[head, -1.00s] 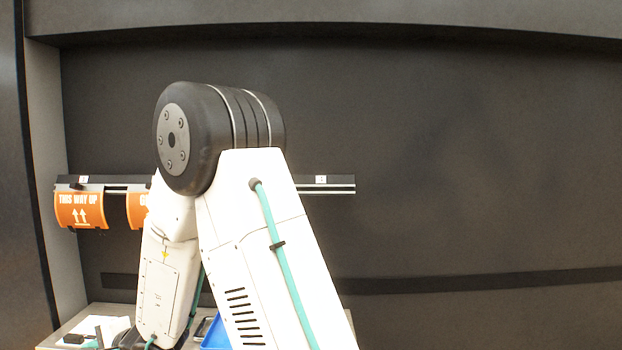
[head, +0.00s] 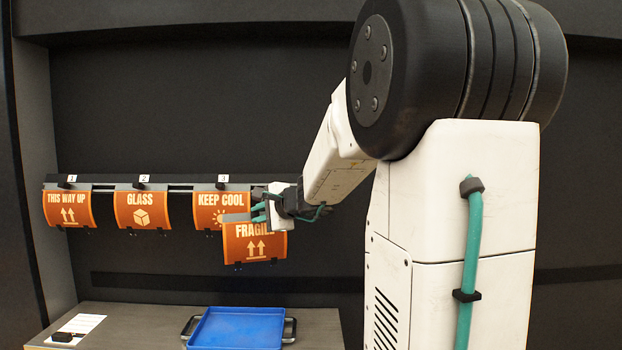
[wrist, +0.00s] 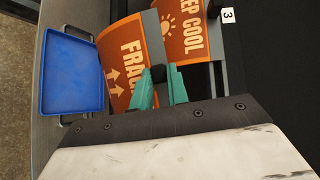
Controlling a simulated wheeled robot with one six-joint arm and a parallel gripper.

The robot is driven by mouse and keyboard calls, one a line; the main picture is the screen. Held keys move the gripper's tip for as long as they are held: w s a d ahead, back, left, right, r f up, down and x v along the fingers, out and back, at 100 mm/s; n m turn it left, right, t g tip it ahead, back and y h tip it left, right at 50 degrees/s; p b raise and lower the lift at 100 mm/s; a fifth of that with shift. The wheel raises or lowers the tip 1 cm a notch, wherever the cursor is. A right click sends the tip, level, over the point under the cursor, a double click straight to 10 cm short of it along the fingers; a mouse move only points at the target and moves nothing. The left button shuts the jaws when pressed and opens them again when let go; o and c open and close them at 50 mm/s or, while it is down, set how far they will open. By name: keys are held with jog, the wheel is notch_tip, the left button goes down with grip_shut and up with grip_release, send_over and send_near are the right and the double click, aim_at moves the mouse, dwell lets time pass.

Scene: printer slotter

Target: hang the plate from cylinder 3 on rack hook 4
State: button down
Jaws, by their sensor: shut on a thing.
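My gripper (head: 262,208) has teal fingers and is shut at the top edge of the orange curved FRAGILE plate (head: 252,250). In the head view this plate hangs below and in front of the KEEP COOL plate, overlapping its lower right part. In the wrist view, the FRAGILE plate (wrist: 120,68) lies beyond the fingertips (wrist: 160,82), with a small dark piece between them. The rack rail (head: 105,187) runs along the back wall. Its right part, where hook 4 would be, is hidden behind my arm. I cannot make out cylinder 3.
THIS WAY UP (head: 68,210), GLASS (head: 141,211) and KEEP COOL (head: 215,207) plates hang at hooks 1, 2 and 3. An empty blue tray (head: 238,328) with dark handles stands on the counter (head: 140,318) below. A white sheet (head: 78,328) lies at left.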

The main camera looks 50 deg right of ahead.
jog(key=s+d+r+m+h, duration=0.3)
jog(key=s+d+r, duration=0.6)
jog(key=shift+s+r+g+h, duration=0.3)
jog(key=shift+s+h, duration=0.1)
jog(key=shift+s+a, duration=0.1)
jog(key=shift+a, duration=0.05)
jog(key=shift+w+d+f, duration=0.45)
jog(key=shift+w+d, duration=0.25)
jog(key=shift+d, duration=0.1)
jog(key=shift+w+d+f, duration=0.45)
jog(key=shift+w+d, duration=0.2)
jog(key=shift+d, duration=0.1)
jog(key=shift+w+d+f, duration=0.6)
jog(key=shift+w+d, duration=0.15)
jog(key=shift+d, duration=0.2)
dwell(0.4)
jog(key=c, duration=1.3)
grip_release()
